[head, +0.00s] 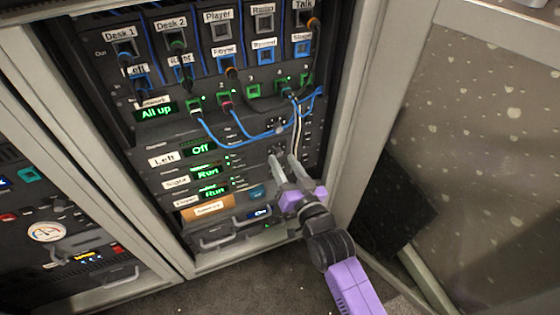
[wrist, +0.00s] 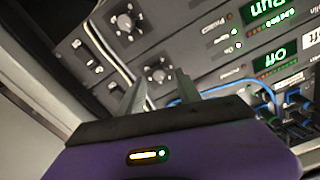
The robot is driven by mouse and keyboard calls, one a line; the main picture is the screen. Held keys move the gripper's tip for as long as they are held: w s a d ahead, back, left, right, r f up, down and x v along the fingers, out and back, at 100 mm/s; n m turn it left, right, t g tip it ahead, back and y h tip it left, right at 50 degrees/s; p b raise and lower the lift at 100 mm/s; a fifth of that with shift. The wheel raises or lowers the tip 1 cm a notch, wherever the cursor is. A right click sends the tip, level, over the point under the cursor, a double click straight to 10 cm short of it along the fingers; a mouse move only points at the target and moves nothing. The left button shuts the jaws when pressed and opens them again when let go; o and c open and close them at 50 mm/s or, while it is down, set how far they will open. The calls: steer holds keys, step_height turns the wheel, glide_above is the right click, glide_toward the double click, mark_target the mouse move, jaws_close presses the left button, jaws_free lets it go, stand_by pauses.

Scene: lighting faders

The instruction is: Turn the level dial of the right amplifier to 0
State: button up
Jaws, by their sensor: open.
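The equipment rack (head: 140,132) holds amplifiers labelled Left, Right and Foyer. The right amplifier's label (head: 175,182) stands beside a green Run display (head: 207,172); a Run display (wrist: 268,8) shows upside down in the wrist view. My gripper (head: 282,158) is open, with two grey fingers pointing at the panel. In the wrist view the gripper's fingertips (wrist: 160,80) lie on either side of that knob. Contact and the dial's setting cannot be told.
Another dial (wrist: 125,22) sits above in the wrist view. The left amplifier's Off display (head: 200,147) is one row up. Blue patch cables (head: 240,138) and pale cables hang close by the fingers. The rack's right frame post (head: 355,110) stands beside my arm.

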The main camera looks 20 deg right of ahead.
steer(key=shift+w, duration=1.05)
jaws_close()
steer(key=shift+n, duration=0.3)
